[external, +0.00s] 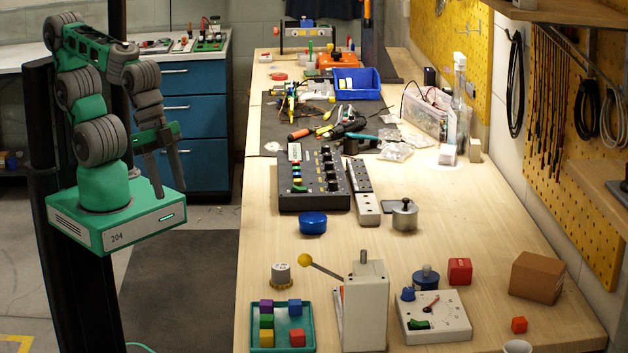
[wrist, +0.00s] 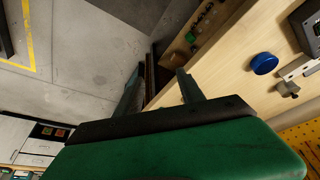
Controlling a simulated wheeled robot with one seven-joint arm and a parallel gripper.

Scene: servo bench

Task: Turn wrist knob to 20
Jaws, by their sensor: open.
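A black control box (external: 312,180) lies on the workbench with a column of dark knobs (external: 330,169) and a row of coloured buttons. The labels are too small to read, so I cannot tell which knob is the wrist one. In the wrist view only a dark corner of a box, seemingly the same one (wrist: 309,24), shows at the upper right. My gripper (external: 171,190) is open and empty, left of the bench and well apart from the control box. Its two fingers also show apart in the wrist view (wrist: 160,70), with the floor and bench edge beyond.
A blue round object (external: 312,222) and a grey strip (external: 366,208) lie near the box. In front stand a lever device (external: 365,305) with a yellow ball, a tray (external: 256,338) of coloured blocks and a white dial box (external: 450,333).

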